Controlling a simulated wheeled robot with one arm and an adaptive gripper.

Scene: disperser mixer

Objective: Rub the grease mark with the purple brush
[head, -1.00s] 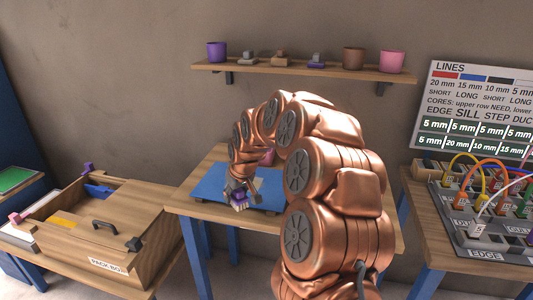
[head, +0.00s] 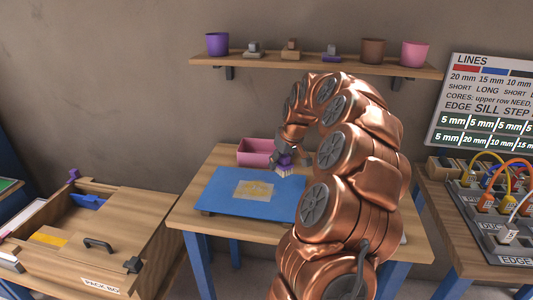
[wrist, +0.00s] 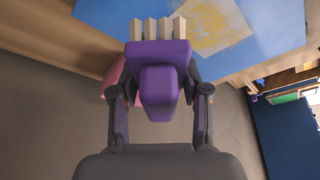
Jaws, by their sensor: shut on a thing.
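My gripper (head: 283,153) is shut on the purple brush (head: 285,161). In the wrist view, the fingers of my gripper (wrist: 160,93) stand on both sides of the purple brush (wrist: 158,88), and its pale bristle blocks point to the top of the picture. The grease mark (head: 254,189) is a yellow smear on a pale square patch on the blue board. The grease mark also shows in the wrist view (wrist: 208,27), right of the bristles. The brush is over the back right of the board, off the mark; I cannot tell whether it touches the board.
The blue board (head: 222,203) lies on a wooden table (head: 184,216). A pink tray (head: 254,148) stands behind it. A wooden pack box (head: 130,230) is at the left. A wall shelf (head: 285,63) holds cups and several small brush-like items. A cable panel (head: 480,215) is at the right.

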